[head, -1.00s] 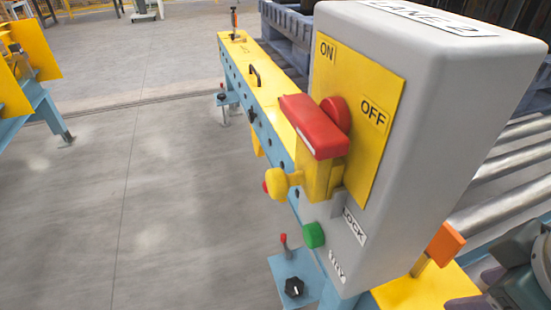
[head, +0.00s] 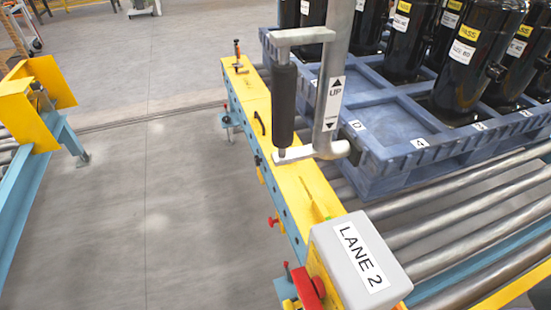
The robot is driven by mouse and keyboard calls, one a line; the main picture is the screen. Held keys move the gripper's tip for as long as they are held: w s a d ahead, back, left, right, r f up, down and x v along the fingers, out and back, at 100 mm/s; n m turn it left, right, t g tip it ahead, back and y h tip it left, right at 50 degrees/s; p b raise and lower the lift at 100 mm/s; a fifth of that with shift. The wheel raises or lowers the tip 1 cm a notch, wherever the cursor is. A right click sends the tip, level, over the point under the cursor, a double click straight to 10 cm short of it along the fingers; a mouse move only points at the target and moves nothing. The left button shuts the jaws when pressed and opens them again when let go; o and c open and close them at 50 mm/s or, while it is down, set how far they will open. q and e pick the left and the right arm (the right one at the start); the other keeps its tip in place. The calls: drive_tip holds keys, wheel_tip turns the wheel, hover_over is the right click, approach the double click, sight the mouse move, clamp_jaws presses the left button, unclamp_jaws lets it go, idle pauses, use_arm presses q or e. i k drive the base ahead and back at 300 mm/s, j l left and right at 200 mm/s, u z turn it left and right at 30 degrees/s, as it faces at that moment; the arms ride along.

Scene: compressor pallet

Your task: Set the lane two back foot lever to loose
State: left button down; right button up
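The lane 2 conveyor has a yellow side rail (head: 262,130) running from the lower middle to the upper left. At its far end, a small foot lever with a red tip (head: 224,107) stands on a light-blue foot plate (head: 231,121). It is too small to tell whether it is set loose or tight. Neither of my grippers is in view.
The grey LANE 2 box (head: 350,240) with a red switch part (head: 306,290) is at the near end. A post marked UP (head: 333,100) with a black handle (head: 283,105) rises over the rail. A blue pallet (head: 400,150) holds black compressors. Open floor (head: 165,200) lies left.

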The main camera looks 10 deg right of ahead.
sight(285, 263)
drive_tip(key=i+j+z, duration=0.25)
drive_tip(key=z, duration=0.2)
drive_tip(key=i+j+z, duration=0.15)
drive_tip(key=j+z, duration=0.25)
drive_tip(key=j, duration=0.15)
drive_tip(key=i+j+z, duration=0.1)
drive_tip(key=j+z, duration=0.75)
drive_tip(key=j, duration=0.15)
drive_tip(key=j+z, duration=0.45)
drive_tip(key=j, duration=0.1)
